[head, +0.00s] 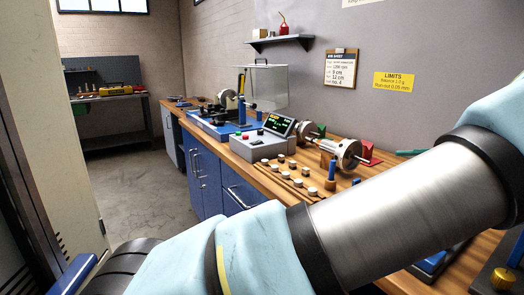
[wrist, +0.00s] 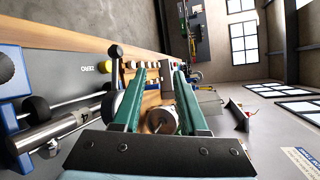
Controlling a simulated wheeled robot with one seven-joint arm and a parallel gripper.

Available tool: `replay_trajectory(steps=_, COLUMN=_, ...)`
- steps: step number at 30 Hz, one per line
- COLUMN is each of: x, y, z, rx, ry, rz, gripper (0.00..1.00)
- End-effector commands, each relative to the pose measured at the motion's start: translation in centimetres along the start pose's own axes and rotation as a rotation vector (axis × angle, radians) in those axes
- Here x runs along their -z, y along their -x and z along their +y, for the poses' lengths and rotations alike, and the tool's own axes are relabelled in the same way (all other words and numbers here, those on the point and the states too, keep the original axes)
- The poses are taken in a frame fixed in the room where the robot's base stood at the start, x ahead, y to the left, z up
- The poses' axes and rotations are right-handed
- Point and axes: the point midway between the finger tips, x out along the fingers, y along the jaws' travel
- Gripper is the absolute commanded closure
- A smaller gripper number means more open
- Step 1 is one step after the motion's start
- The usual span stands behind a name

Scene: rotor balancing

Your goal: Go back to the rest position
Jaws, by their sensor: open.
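My gripper (wrist: 159,78) shows in the wrist view as two green fingers, spread apart with nothing held between them. A metal rotor (wrist: 161,121) is seen through the gap, beyond the fingers. There, the metal rotor (head: 346,153) lies on the wooden workbench (head: 270,182). Several pale round pieces (head: 294,175) sit on the bench in front of it. No rest position is marked in either view.
A wall shelf (head: 280,42) is above. In the wrist view a grey unit (wrist: 75,68) is at left. Open floor (head: 130,175) lies left of the bench.

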Motion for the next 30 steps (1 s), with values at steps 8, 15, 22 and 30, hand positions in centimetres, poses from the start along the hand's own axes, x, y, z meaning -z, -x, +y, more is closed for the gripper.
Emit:
replay_trajectory(steps=8, x=-0.5, y=-19.0, z=1.9, rx=-0.474, ry=-0.058, rz=-0.094, gripper=0.58)
replay_trajectory(steps=15, x=-5.4, y=-28.7, z=5.7, rx=-0.855, ry=0.046, rz=-0.099, gripper=0.58)
replay_trajectory(steps=22, x=-11.2, y=-33.2, z=8.6, rx=-1.135, ry=0.261, rz=-0.070, gripper=0.58)
replay_trajectory(steps=30, x=-18.0, y=-35.2, z=10.8, rx=-1.307, ry=0.597, rz=-0.029, gripper=0.58)
